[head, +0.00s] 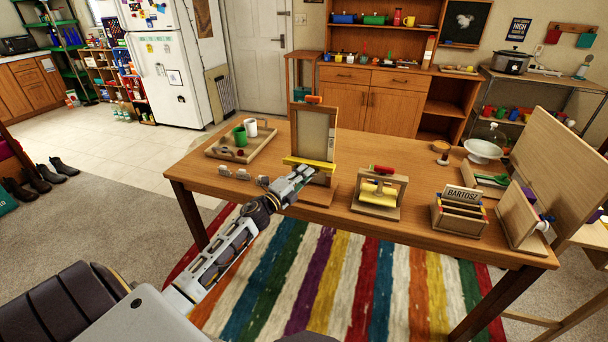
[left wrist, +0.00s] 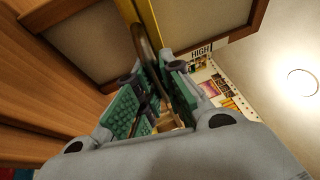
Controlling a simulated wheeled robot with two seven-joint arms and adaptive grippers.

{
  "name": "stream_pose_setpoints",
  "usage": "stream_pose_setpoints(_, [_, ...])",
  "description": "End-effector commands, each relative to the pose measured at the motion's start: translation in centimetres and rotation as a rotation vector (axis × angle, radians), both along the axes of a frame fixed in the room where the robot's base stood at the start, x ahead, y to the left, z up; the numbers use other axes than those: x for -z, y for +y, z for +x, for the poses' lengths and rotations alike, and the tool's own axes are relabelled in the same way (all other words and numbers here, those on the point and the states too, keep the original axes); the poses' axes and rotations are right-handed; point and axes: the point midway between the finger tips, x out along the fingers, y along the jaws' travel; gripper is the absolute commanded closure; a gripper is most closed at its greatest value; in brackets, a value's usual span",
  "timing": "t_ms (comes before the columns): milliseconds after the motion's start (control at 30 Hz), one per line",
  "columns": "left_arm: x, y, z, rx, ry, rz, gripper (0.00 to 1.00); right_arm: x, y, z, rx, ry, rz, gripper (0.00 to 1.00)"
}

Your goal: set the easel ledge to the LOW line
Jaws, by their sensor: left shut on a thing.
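The small wooden easel (head: 317,128) stands on the table, with a pale panel and an orange piece at its top. Its yellow ledge (head: 297,161) crosses the lower part of the panel. In the left wrist view the yellow ledge (left wrist: 150,18) runs above the fingers, and a curved brown handle (left wrist: 143,45) reaches between them. My left gripper (head: 308,173) is at the front of the ledge; it also shows in the left wrist view (left wrist: 158,95), shut on the handle. A HIGH label (left wrist: 201,49) shows there; I cannot make out a LOW line. My right gripper is not in view.
A wooden tray (head: 222,152) with green and white mugs sits left of the easel. A wooden stand with a yellow roller (head: 378,192) and a BARTOSZ box (head: 458,213) stand to its right. Bare tabletop (head: 400,150) lies behind the roller stand.

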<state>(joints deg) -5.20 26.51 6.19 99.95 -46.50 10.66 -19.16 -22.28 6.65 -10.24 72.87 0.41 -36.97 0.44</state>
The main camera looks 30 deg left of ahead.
Motion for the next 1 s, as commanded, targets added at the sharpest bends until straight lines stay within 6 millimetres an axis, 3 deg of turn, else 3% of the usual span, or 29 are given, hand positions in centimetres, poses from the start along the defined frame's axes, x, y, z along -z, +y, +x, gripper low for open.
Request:
stream_pose_setpoints(133, [0.0,0.1,0.0,-0.001,-0.001,0.000,1.00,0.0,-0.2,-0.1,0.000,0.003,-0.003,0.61])
stream_pose_setpoints(167, [0.0,0.1,0.0,-0.001,-0.001,0.000,0.87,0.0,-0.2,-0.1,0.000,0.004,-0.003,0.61])
stream_pose_setpoints(300, [0.0,0.1,0.0,-0.001,0.000,0.000,0.69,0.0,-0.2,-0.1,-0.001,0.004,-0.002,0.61])
stream_pose_setpoints(733, [0.0,0.1,-0.1,-0.001,0.000,0.000,0.68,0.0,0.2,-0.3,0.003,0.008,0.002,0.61])
stream_pose_setpoints(1000, [0.3,0.2,-1.1,-0.001,0.001,-0.001,0.68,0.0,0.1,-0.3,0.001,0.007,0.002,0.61])
